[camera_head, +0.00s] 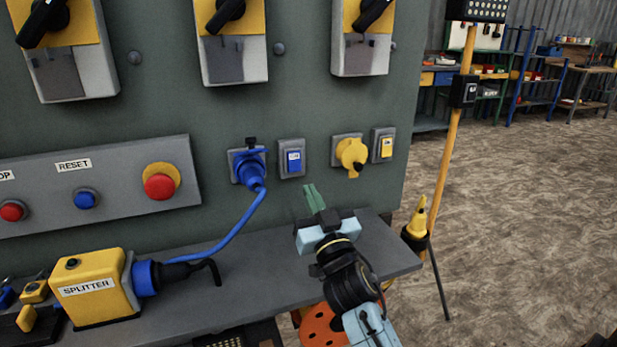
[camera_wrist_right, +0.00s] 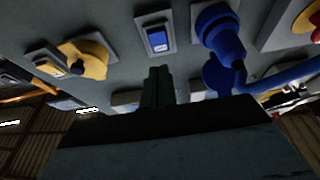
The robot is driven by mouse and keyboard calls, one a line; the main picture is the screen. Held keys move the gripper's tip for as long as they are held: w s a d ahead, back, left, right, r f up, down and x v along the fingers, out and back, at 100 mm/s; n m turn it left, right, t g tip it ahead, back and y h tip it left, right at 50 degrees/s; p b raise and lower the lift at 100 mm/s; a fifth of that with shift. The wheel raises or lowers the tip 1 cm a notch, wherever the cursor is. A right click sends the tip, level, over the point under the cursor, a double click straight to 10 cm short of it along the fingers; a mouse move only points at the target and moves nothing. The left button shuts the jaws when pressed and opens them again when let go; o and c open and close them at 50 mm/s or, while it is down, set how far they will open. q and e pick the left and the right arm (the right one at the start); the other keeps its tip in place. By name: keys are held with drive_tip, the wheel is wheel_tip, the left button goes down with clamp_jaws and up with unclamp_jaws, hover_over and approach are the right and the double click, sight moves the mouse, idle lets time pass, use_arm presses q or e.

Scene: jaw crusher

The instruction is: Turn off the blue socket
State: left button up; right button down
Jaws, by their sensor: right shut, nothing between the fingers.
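The blue socket (camera_head: 248,166) is on the green panel with a blue plug and cable in it. Its blue rocker switch (camera_head: 293,160) sits in a grey plate just to the right. In the right wrist view, which looks tilted, the blue switch (camera_wrist_right: 157,39) is above the fingers and the blue plug (camera_wrist_right: 219,35) is to its right. My right gripper (camera_head: 314,197) is shut and empty, its green fingers pointing at the panel below and right of the blue switch, apart from it. The fingers also show in the right wrist view (camera_wrist_right: 158,86). My left gripper is not in view.
A yellow socket (camera_head: 351,155) and yellow switch (camera_head: 386,147) are to the right. A grey shelf (camera_head: 270,280) juts out below, carrying a yellow splitter box (camera_head: 95,288). The blue cable (camera_head: 232,236) hangs left of the gripper. A red button (camera_head: 158,186) is farther left.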

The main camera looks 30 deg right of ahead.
drive_tip(key=s+a+f, duration=0.1)
drive_tip(key=s+f, duration=0.3)
drive_tip(key=s, duration=0.1)
drive_tip(key=shift+w+a, duration=0.1)
idle(0.4)
